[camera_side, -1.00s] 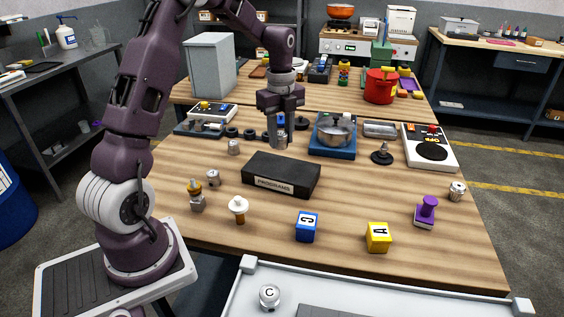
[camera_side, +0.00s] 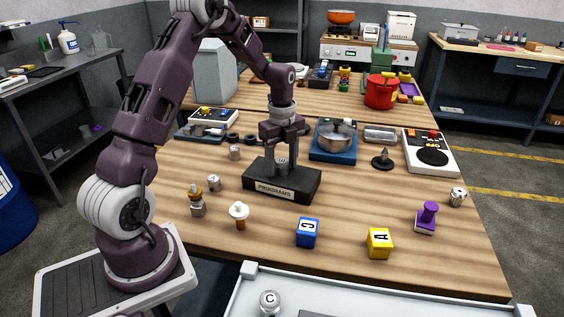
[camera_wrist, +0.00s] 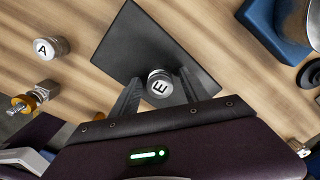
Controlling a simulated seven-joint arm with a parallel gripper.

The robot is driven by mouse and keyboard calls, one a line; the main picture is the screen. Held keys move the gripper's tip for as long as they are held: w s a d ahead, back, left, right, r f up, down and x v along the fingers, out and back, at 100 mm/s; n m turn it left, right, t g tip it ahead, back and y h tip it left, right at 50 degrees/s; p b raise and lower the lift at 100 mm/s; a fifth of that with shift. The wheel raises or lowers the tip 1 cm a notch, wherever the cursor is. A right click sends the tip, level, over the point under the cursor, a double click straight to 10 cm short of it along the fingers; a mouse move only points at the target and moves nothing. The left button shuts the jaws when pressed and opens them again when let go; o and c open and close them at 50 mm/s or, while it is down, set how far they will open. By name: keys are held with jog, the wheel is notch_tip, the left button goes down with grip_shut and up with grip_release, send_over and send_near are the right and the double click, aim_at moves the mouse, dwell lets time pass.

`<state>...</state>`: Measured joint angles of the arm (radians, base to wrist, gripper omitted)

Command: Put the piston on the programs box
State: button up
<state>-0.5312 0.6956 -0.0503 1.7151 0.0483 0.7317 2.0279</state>
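The piston (camera_side: 281,163) is a small silver cylinder. In the wrist view its white top (camera_wrist: 159,86) carries a black letter E. It stands upright on top of the black programs box (camera_side: 262,185), which also shows dark in the wrist view (camera_wrist: 140,50). My gripper (camera_side: 281,170) is over the box with its fingers down on either side of the piston. In the wrist view the gripper (camera_wrist: 158,84) shows gaps between both fingers and the piston, so it is open around it. The fingers partly hide the piston's sides.
Another piston, marked A (camera_wrist: 50,47), lies off the box's left side in the wrist view. Blue (camera_side: 307,233) and yellow (camera_side: 379,242) lettered cubes stand in front. A blue scale with a pan (camera_side: 333,142) is behind the box to the right.

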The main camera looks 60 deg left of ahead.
aim_at(282, 161)
notch_tip(282, 161, up, 12)
jog(key=f, duration=0.1)
jog(key=s+d+r+n+t, duration=0.1)
jog(key=s+d+r+n, duration=0.2)
jog(key=d+r, duration=0.35)
jog(key=s+d+r+n+t, duration=0.1)
jog(key=s+d+n+t, duration=0.1)
jog(key=s+d+n, duration=0.5)
jog(key=s+d+r+n+t, duration=0.1)
jog(key=s+d+n, duration=0.6)
jog(key=s, duration=0.7)
jog(key=shift+n+t, duration=0.5)
jog(key=shift+t, duration=0.3)
